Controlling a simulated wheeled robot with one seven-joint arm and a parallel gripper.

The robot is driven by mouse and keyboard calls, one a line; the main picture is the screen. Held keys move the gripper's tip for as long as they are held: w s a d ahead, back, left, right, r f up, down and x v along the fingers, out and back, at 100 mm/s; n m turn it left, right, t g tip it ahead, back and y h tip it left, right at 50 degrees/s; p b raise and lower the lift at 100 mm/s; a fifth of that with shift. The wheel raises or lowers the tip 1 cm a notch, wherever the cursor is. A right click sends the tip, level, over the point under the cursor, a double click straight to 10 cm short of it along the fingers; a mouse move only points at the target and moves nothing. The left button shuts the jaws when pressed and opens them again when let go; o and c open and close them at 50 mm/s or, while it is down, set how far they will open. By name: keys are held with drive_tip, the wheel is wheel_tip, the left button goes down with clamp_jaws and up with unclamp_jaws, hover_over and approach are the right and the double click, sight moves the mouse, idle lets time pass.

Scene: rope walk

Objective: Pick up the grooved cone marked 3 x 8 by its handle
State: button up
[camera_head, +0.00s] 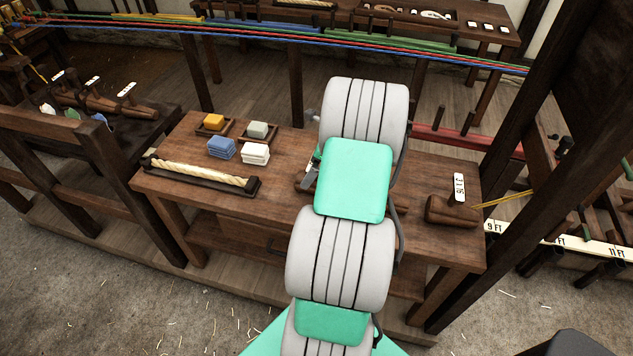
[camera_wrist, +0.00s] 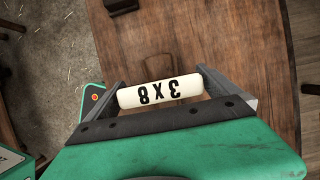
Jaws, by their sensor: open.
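The grooved cone's handle (camera_wrist: 160,91) shows in the wrist view as a pale tag or cylinder marked 3 x 8, upside down. It lies across the space between the two fingers of my gripper (camera_wrist: 161,84), which is open. The ends of the handle are close to both fingers; I cannot tell whether they touch.
Another wooden cone with a white tag (camera_head: 459,187) stands at the bench's right end. A dark post (camera_head: 520,150) rises at the right.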

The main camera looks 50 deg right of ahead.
drive_tip(key=shift+r, duration=0.1)
drive_tip(key=c, duration=1.8)
